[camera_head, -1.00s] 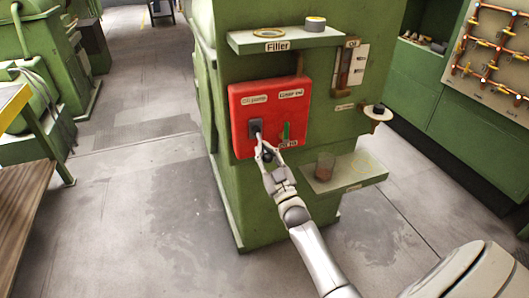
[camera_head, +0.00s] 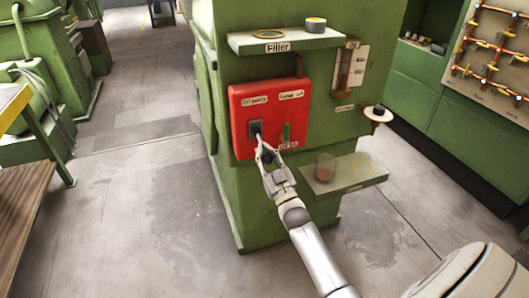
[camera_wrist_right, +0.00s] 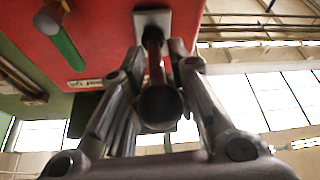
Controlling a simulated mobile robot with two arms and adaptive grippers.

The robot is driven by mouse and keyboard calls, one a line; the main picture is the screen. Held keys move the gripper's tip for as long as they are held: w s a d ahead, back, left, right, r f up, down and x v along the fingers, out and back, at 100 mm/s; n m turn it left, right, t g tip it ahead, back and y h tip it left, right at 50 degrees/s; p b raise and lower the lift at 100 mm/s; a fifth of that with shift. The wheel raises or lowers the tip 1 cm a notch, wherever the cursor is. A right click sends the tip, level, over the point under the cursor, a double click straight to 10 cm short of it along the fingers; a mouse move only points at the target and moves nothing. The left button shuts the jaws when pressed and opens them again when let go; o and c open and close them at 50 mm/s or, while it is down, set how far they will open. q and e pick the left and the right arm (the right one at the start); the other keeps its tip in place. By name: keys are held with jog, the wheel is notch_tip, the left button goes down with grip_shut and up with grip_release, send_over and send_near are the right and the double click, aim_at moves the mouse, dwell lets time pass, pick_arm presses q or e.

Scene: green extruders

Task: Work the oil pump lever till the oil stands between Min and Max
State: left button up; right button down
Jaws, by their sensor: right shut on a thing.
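A red panel (camera_head: 241,142) sits on the front of the green machine, with a label that seems to read "Oil pump" at its upper left. My right gripper (camera_head: 262,146) is shut on the lever. In the right wrist view the dark lever (camera_wrist_right: 154,58) runs from the plate to a round knob (camera_wrist_right: 160,104) between the two fingers. The oil gauge (camera_head: 345,68) has a brownish tube beside a white scale; its marks and level are too small to read. My left gripper is out of view.
A green handle (camera_head: 286,132) stands right of the lever on the same panel. A shelf marked Filler (camera_head: 309,41) juts out above. A lower shelf (camera_head: 345,181) holds a reddish-brown cup (camera_head: 325,167). The floor at left is clear.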

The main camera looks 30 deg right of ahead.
jog(key=shift+s+f, duration=0.1)
jog(key=shift+f, duration=0.85)
jog(key=c, duration=1.5)
grip_release()
jog(key=shift+d+r, duration=0.15)
jog(key=shift+d, duration=0.1)
jog(key=shift+s+a, duration=0.15)
jog(key=shift+s, duration=0.05)
jog(key=v, duration=1.1)
jog(key=shift+s, duration=0.2)
